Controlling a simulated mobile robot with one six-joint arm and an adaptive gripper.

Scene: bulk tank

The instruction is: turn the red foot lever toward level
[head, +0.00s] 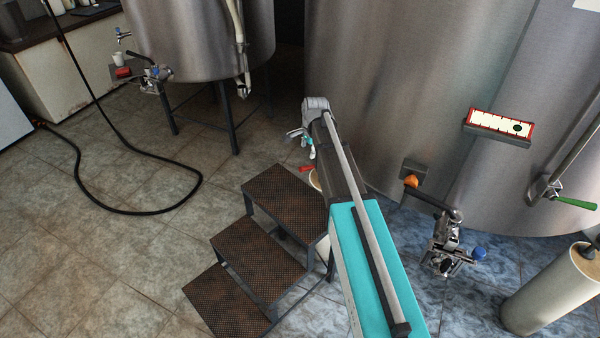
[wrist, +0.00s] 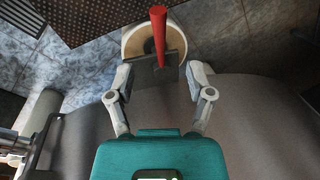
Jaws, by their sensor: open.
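The red foot lever (wrist: 159,35) shows in the wrist view at the top middle, seen nearly along its length, in front of a round cream part (wrist: 133,42). In the head view only a short piece of the red lever (head: 306,168) shows left of my arm; the rest is hidden. My gripper (wrist: 160,70) is open and empty. The lever's lower end appears between the two fingertips, with gaps on both sides. In the head view my gripper (head: 302,146) is partly hidden by my arm and appears just above the lever. Contact is not visible.
Dark textured steps (head: 268,240) stand left of my arm. The large steel tank (head: 380,90) is close on the right, with an orange-handled valve (head: 411,181) low on it. A black hose (head: 140,212) lies on the tiles, which are mostly clear at left.

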